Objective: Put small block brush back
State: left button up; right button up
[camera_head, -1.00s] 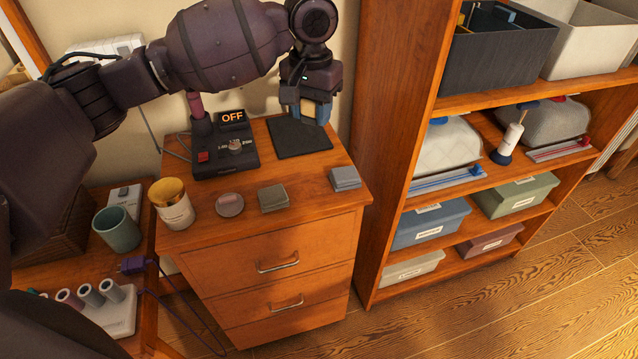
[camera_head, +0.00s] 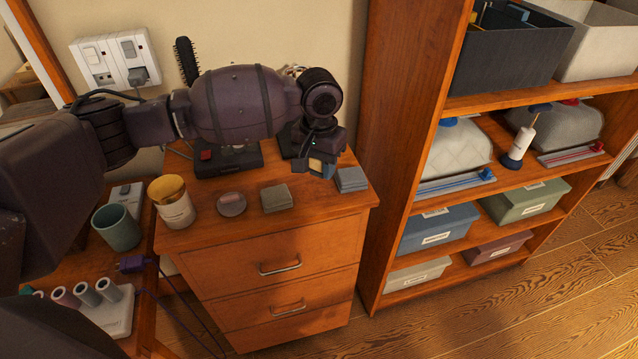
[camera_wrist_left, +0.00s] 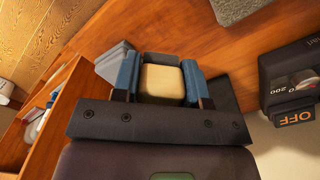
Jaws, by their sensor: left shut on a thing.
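My left gripper (camera_head: 318,166) is shut on the small block brush, a pale tan block (camera_head: 315,164), over the back right of the wooden drawer cabinet (camera_head: 270,245). In the left wrist view the tan block (camera_wrist_left: 161,82) sits between the two blue fingertips of the gripper (camera_wrist_left: 162,78). Its bristles cannot be made out. A grey block (camera_head: 350,179) lies right beside the gripper near the cabinet's right edge. The dark square mat is largely hidden behind my arm and gripper. My right gripper is not in view.
A grey-green block (camera_head: 275,198), a round disc (camera_head: 231,204) and a gold-lidded jar (camera_head: 172,203) stand along the cabinet's front. The black control box (camera_head: 228,160) is partly behind my arm; a hairbrush (camera_head: 186,60) stands behind it. A shelf unit (camera_head: 405,130) rises at the right.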

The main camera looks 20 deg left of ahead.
aim_at(319, 192)
pick_arm(q)
notch_tip(319, 192, down, 5)
jog(key=shift+r+b, duration=0.1)
jog(key=shift+b, duration=0.3)
jog(key=shift+f, duration=0.45)
jog(key=shift+r, duration=0.1)
jog(key=o, duration=0.6)
notch_tip(319, 192, up, 11)
jog(key=shift+f+p, duration=0.1)
jog(key=shift+p, duration=0.75)
jog(key=shift+r, duration=0.6)
